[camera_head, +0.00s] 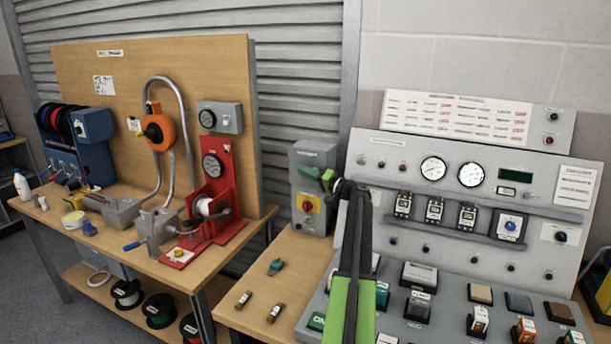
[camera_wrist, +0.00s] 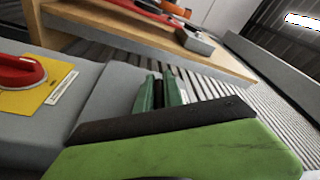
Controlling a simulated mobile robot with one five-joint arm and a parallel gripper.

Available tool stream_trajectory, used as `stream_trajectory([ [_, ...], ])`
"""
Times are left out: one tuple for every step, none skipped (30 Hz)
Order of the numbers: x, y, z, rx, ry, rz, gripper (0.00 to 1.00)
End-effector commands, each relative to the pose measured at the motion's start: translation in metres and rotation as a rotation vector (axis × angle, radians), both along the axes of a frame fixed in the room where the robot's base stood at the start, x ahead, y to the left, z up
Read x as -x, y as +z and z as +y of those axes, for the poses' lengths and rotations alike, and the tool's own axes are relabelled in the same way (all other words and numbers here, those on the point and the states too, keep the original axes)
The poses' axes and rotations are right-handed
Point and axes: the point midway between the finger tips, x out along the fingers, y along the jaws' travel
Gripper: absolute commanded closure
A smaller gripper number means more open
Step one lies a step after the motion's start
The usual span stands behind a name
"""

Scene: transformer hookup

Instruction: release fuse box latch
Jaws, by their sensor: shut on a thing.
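The grey fuse box (camera_head: 316,157) stands on the bench in the middle of the head view, with a red knob on a yellow plate (camera_head: 308,203) on its front. In the wrist view, the red knob (camera_wrist: 20,72) is at the left and a grey face of the box (camera_wrist: 105,88) is beside my gripper. My gripper (camera_head: 327,178) is at the upper front of the box. In the wrist view, my gripper (camera_wrist: 160,92) has its green fingers close together, shut on a small dark part that seems to be the latch. The latch is mostly hidden.
A grey control panel (camera_head: 400,155) with gauges and breakers stands right of the box. On the wooden bench (camera_head: 245,325) lie a green-topped part (camera_head: 275,267) and two small cylinders. A red winding stand (camera_head: 212,215) is at the left.

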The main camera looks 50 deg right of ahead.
Motion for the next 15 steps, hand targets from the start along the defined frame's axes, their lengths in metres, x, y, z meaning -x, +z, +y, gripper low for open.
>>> stream_trajectory([
  [0.0, 0.0, 0.0, 0.0, 0.001, 0.001, 1.0],
  [0.0, 0.0, 0.0, 0.0, 0.001, 0.001, 0.84],
  [0.0, 0.0, 0.0, -0.001, 0.001, 0.001, 0.79],
  [0.0, 0.0, 0.0, -0.001, 0.001, 0.001, 0.79],
  [0.0, 0.0, 0.0, -0.001, 0.001, 0.001, 0.79],
  [0.0, 0.0, 0.0, -0.001, 0.001, 0.001, 0.79],
  [0.0, 0.0, 0.0, -0.001, 0.001, 0.001, 0.79],
  [0.0, 0.0, 0.0, -0.001, 0.001, 0.001, 0.79],
  [0.0, 0.0, 0.0, -0.001, 0.0, 0.001, 0.79],
  [0.0, 0.0, 0.0, -0.001, 0.0, 0.001, 0.79],
  [0.0, 0.0, 0.0, -0.001, 0.0, 0.001, 0.79],
  [0.001, 0.0, 0.0, -0.001, 0.0, 0.001, 0.79],
  [0.003, -0.001, 0.0, -0.001, 0.0, 0.001, 0.79],
  [0.005, -0.001, 0.0, -0.001, 0.0, 0.001, 0.79],
  [0.011, -0.002, 0.0, 0.0, -0.002, 0.001, 0.79],
])
